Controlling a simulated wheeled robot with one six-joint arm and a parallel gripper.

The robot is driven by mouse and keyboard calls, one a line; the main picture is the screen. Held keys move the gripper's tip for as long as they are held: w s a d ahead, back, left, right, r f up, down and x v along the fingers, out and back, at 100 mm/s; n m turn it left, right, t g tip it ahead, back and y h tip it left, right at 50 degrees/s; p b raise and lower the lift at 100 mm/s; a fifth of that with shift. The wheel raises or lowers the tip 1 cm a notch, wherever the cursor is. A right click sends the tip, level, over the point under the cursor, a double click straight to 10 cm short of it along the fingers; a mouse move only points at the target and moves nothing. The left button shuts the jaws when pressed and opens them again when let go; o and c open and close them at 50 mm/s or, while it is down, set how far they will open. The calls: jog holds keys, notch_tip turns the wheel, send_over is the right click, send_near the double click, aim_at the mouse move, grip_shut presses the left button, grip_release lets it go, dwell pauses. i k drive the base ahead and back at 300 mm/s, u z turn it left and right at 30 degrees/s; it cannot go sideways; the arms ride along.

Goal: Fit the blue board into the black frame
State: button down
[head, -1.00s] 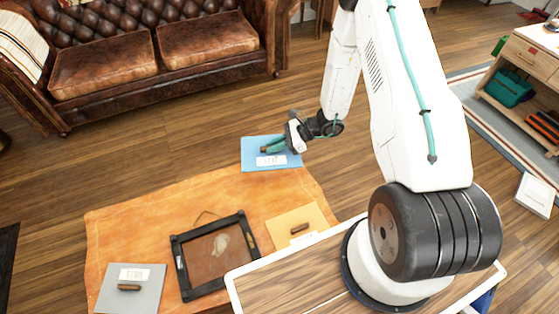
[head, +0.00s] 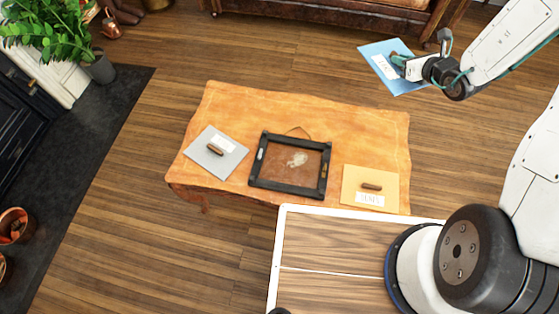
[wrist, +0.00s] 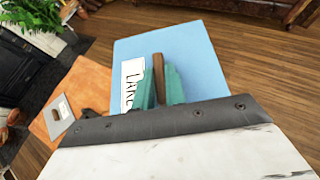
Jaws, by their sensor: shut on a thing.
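The blue board (head: 405,85) has a white label and a brown handle. My gripper (head: 398,62) is shut on its handle and holds it in the air beyond the table's far right corner. The wrist view shows the teal fingers (wrist: 160,88) on both sides of the handle (wrist: 158,68), with the blue board (wrist: 205,50) beyond and the label partly hidden. The black frame (head: 326,170) lies flat on the orange-brown table, with a cord loop at its far side. A brown panel with a pale patch shows inside it.
On the table (head: 240,105), a grey board (head: 228,164) lies left of the frame and a yellow board (head: 355,180) lies right of it, each with a handle. The far part of the table is clear. A plant (head: 45,30) and a sofa (head: 330,15) stand beyond.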

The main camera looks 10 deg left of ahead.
aim_at(291, 165)
jog(key=u, duration=0.5)
jog(key=k, duration=1.15)
jog(key=u, duration=0.9)
jog(key=i, duration=1.05)
jog(key=z, duration=0.7)
jog(key=i, duration=0.3)
jog(key=z, duration=0.35)
